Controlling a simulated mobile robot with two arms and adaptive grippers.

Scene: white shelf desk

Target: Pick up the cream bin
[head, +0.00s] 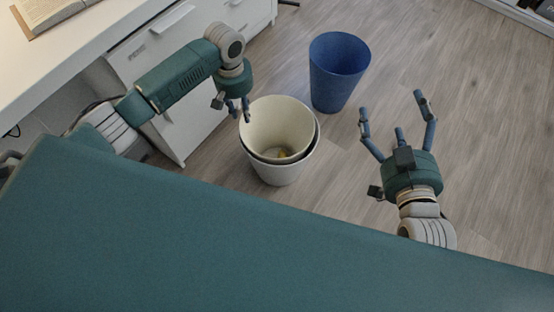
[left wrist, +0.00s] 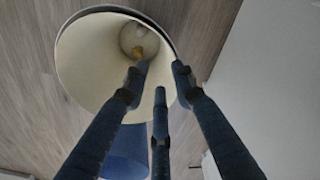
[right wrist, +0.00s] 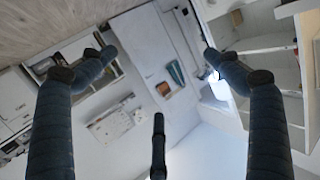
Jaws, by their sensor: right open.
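The cream bin (head: 270,119) stands on the floor near the desk, its mouth facing up in the head view. It appears nested in a whitish outer bin (head: 277,176), with a dark gap between their rims. Something small and yellow lies inside. It also shows in the left wrist view (left wrist: 90,65). My left gripper (head: 236,110) is at the bin's upper-left rim, fingers pointing down. In the left wrist view its fingertips (left wrist: 160,75) overlap the mouth and rim; whether they grip the rim is unclear. My right gripper (head: 394,112) is open and empty, right of the bin.
A blue bin (head: 338,75) stands on the floor behind and right of the cream bin. A white desk (head: 75,42) with drawers is at the left, close to my left arm. An open book (head: 45,12) lies on it. The wooden floor at the right is clear.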

